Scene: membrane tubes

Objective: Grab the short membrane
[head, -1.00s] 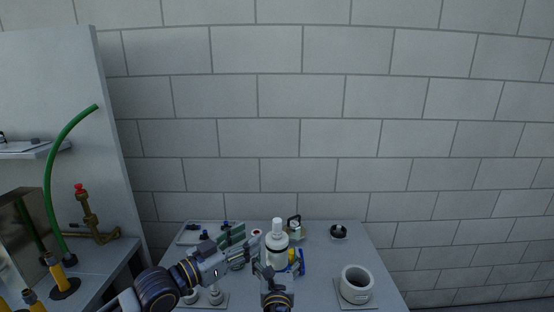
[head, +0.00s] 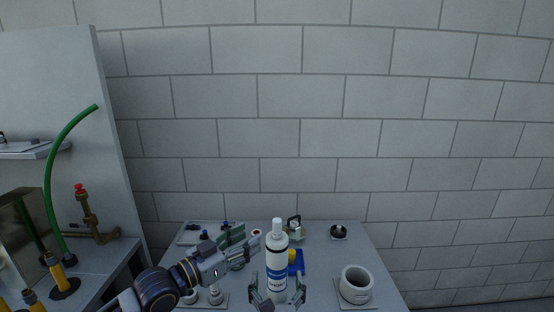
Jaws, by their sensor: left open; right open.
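A white upright cylinder with a narrow cap, dark bands and a blue label (head: 277,255) stands on the table, probably a membrane tube. Whether it is the short one I cannot tell. My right gripper (head: 278,291) is open at the bottom of the view, with one finger on each side of the cylinder's lower part. I cannot tell whether they touch it. My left gripper (head: 247,239) is open and empty, left of the cylinder's upper part.
A grey-white ring-shaped holder (head: 356,284) sits at the right. A blue and yellow item (head: 297,262) lies just right of the cylinder. A small metal fitting (head: 294,228) and a dark round part (head: 339,232) stand behind. White fittings (head: 215,295) are below my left arm.

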